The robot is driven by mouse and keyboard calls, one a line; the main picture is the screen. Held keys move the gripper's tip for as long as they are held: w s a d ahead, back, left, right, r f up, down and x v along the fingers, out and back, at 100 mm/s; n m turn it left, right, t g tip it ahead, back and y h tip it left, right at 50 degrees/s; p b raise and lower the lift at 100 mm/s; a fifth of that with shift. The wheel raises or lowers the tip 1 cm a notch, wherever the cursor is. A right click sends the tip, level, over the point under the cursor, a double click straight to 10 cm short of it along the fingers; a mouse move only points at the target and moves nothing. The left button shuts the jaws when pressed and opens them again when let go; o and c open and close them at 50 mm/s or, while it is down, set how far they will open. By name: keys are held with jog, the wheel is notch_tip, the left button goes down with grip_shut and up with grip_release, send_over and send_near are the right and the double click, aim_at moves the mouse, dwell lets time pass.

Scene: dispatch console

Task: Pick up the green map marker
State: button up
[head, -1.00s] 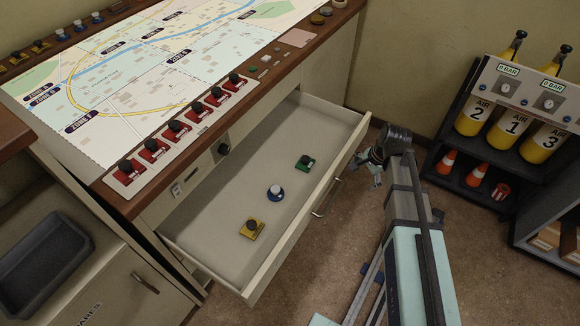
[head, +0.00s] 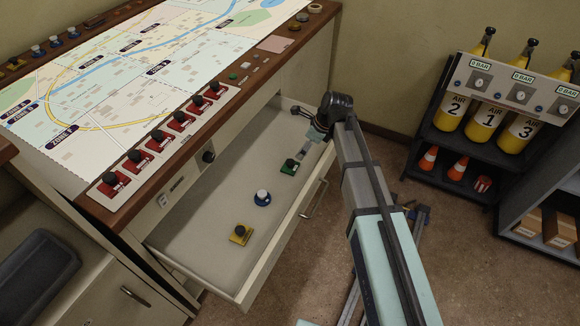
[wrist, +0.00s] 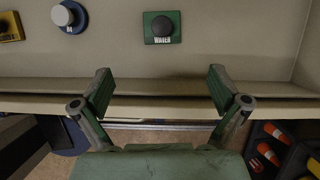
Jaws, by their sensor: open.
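The green map marker (head: 289,167), a green square base with a black knob, sits in the open drawer (head: 190,228) near its right end. In the wrist view the marker (wrist: 163,28) lies ahead of my gripper (wrist: 160,85), roughly centred between the fingers and beyond their tips. My gripper (head: 303,152) is open and empty, just up and right of the marker in the head view. In the wrist view its fingers lie across the drawer's front edge (wrist: 160,103).
A round blue marker with a white knob (head: 262,198) and a yellow square marker (head: 240,234) share the drawer. The map console (head: 130,65) with red switches (head: 160,137) overhangs the drawer's back. An air-bottle rack (head: 480,150) stands at right.

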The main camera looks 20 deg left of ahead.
aim_at(293, 163)
jog(key=x, duration=1.3)
jog(key=shift+w+f+p, duration=0.1)
jog(key=shift+w+p, duration=0.1)
jog(key=shift+p, duration=0.2)
jog(key=c, duration=1.2)
